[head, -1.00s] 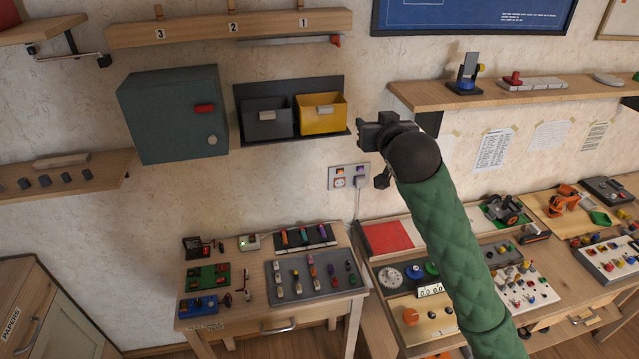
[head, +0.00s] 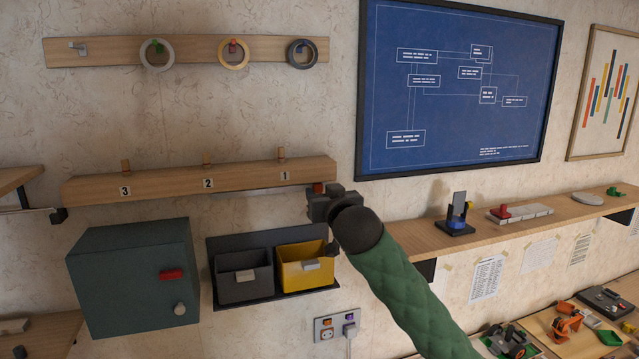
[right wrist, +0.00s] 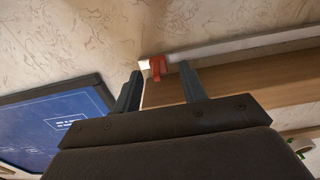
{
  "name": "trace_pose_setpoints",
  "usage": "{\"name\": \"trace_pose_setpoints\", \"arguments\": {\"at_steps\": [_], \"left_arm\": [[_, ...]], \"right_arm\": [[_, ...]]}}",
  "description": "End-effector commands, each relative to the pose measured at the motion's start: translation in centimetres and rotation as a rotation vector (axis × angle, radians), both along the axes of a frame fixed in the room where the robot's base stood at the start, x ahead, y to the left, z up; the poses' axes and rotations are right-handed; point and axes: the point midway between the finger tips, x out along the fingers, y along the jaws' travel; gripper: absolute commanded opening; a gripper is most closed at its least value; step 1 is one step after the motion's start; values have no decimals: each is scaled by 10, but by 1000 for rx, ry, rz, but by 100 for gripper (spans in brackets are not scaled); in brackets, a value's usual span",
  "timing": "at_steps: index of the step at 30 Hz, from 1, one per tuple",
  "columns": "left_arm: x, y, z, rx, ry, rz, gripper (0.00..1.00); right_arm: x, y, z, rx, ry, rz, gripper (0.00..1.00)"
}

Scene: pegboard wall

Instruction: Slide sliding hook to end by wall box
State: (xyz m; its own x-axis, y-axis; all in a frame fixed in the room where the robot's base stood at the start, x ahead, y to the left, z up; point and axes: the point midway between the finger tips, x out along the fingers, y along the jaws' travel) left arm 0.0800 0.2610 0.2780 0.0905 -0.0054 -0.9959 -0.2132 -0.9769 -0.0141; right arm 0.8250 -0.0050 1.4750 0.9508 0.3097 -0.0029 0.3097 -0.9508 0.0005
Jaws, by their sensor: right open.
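The red sliding hook (head: 319,188) shows under the right end of the numbered wooden shelf (head: 235,178), partly hidden by my right gripper (head: 324,203). In the right wrist view the red hook (right wrist: 157,66) sits near the end of a pale grey rail (right wrist: 240,48). There my right gripper (right wrist: 160,72) is open, with the hook showing between its two fingertips; I cannot tell whether they touch it. The teal wall box (head: 135,278), with a red handle, hangs below the shelf at the left. My left gripper is not in view.
A grey bin (head: 243,279) and a yellow bin (head: 303,268) hang below the shelf, close under my right gripper. A blue poster (head: 455,85) is at the upper right. A wooden shelf (head: 480,235) with small items lies to the right.

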Motion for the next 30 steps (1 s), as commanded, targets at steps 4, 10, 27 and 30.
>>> {"name": "trace_pose_setpoints", "arguments": {"at_steps": [4, 10, 27, 30], "left_arm": [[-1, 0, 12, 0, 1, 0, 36], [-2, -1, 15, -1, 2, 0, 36], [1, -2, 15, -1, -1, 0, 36], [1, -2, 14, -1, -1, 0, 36]], "right_arm": [[15, 4, 3, -1, 0, -2, 42], [23, 7, 0, -1, 0, -1, 42], [23, 7, 0, -1, -1, -1, 0], [23, 7, 0, 0, -1, -1, 0]]}}
